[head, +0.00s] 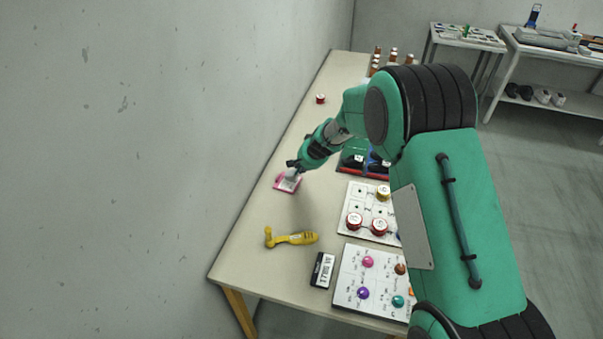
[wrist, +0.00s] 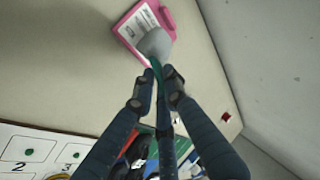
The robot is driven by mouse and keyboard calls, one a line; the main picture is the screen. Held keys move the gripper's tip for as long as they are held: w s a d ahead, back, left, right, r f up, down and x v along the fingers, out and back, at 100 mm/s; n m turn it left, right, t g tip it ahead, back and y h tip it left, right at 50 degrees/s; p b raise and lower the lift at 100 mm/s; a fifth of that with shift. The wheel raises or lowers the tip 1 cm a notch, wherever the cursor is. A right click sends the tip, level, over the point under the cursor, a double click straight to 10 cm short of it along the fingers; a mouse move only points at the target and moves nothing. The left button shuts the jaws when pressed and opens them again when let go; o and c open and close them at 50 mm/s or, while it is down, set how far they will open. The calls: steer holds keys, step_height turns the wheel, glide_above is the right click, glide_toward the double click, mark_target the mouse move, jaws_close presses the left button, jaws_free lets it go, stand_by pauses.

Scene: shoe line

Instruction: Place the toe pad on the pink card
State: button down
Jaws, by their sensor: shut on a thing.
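The pink card (head: 281,187) lies on the table near the wall, with a white printed label; it also shows at the top of the wrist view (wrist: 124,33). My gripper (head: 292,164) is over the card, pointing down. In the wrist view my gripper (wrist: 160,72) is shut on the toe pad (wrist: 155,43), a grey rounded piece with a thin green part between the fingertips. The pad covers part of the card and its label. I cannot tell whether the pad touches the card or is just above it.
A yellow tool (head: 292,238) and a black-and-white label block (head: 322,269) lie nearer the front. White boards with round pieces (head: 345,284) stand at right. A small red-topped item (head: 320,99) is farther back. The wall runs close along the left edge.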

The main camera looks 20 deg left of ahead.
steer(key=shift+f+b, duration=0.4)
steer(key=shift+f, duration=1.05)
steer(key=shift+f, duration=0.2)
steer(key=c, duration=1.8)
jaws_free()
steer(key=shift+r, duration=0.15)
steer(key=shift+r, duration=0.15)
steer(key=p+v, duration=0.1)
steer(key=v, duration=1)
steer(key=shift+s+d+r+p, duration=0.15)
steer(key=shift+r+p, duration=0.2)
steer(key=shift+p, duration=0.05)
steer(key=shift+r, duration=0.1)
